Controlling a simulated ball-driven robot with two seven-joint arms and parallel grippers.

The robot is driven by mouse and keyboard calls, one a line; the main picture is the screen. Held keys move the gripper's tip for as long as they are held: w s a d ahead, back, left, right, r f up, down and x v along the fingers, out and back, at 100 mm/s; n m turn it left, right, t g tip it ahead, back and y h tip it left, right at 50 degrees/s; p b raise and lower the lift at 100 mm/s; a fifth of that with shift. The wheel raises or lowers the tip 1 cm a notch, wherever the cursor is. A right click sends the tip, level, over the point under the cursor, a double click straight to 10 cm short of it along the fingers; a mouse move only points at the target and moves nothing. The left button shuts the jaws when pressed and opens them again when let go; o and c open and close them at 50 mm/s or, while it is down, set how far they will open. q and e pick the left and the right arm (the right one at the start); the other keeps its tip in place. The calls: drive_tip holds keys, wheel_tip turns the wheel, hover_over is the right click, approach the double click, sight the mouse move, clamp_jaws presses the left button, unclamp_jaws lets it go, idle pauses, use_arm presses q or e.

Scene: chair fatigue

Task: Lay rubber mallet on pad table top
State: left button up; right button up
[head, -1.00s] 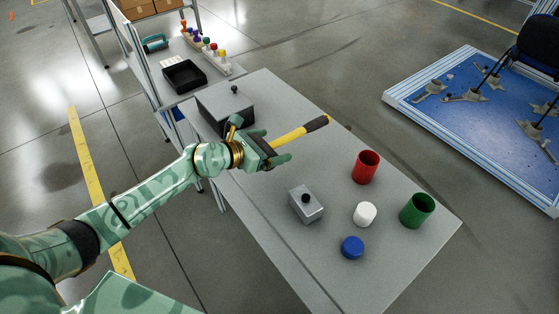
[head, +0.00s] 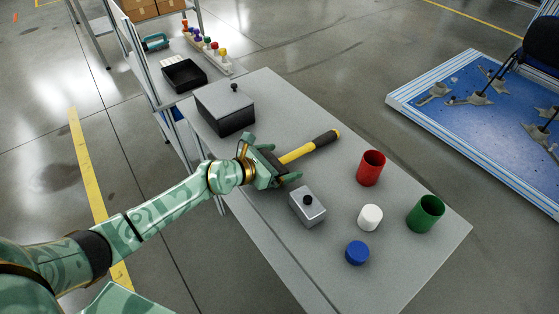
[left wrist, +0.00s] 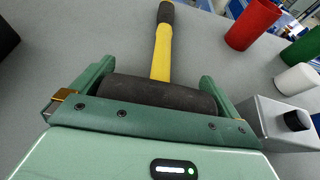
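The rubber mallet has a yellow handle with a black grip (head: 312,147) and a dark cylindrical head (left wrist: 158,93). My left gripper (head: 281,164) is over the middle of the grey pad table top (head: 325,255). In the left wrist view its green fingers (left wrist: 158,88) sit at both ends of the mallet head and appear to grip it. The handle points away to the back right over the table. The mallet is low over the top; I cannot tell whether it touches. My right gripper is not in view.
A small metal box with a black knob (head: 308,206) stands just right of my left gripper. Red (head: 371,168) and green (head: 425,213) cups, a white cylinder (head: 370,217) and a blue disc (head: 357,253) stand farther right. A larger grey box (head: 226,109) is behind.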

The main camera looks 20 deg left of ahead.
use_arm(q)
drive_tip(key=shift+r, duration=0.3)
drive_tip(key=p+v, duration=0.3)
drive_tip(key=v, duration=0.8)
drive_tip(key=shift+s+a+p, duration=0.25)
drive_tip(key=shift+s+p, duration=0.1)
drive_tip(key=shift+p, duration=0.05)
